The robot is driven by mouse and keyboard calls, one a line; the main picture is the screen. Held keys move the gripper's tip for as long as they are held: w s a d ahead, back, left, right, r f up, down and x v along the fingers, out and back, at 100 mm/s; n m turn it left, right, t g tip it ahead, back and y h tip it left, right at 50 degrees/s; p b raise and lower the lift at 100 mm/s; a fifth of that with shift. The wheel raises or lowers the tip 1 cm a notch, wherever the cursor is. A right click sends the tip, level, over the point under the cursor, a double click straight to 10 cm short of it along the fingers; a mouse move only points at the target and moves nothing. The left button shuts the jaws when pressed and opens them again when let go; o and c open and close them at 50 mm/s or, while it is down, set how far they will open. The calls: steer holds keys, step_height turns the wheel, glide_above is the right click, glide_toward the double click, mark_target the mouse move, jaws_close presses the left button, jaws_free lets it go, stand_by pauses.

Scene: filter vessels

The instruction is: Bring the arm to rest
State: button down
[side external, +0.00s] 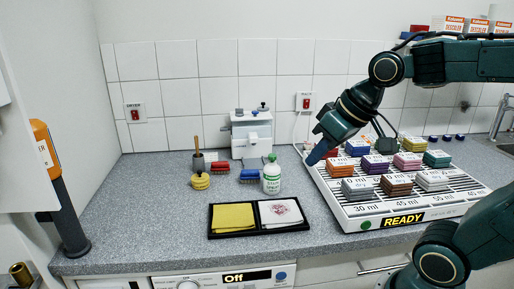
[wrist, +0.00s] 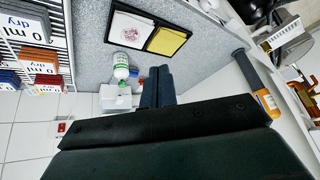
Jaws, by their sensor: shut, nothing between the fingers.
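My gripper (side external: 316,156) is shut and empty, held in the air beside the left end of the white rack, over the back of the counter. In the wrist view its shut fingers (wrist: 157,87) point towards the counter wall side. My arm reaches in from the right and bends down at the wrist. The white rack (side external: 345,213) carries several coloured blocks on slats, with labels such as "30 ml" and a display reading "READY".
A black tray (side external: 258,233) with a yellow cloth and a white cloth lies at the front. The left counter is clear.

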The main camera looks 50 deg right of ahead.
steer(key=s+f, duration=0.2)
steer(key=s, duration=0.6)
steer(key=shift+a+f+n+h, duration=0.15)
steer(key=shift+a+n+h, duration=0.15)
steer(key=shift+a+n, duration=0.1)
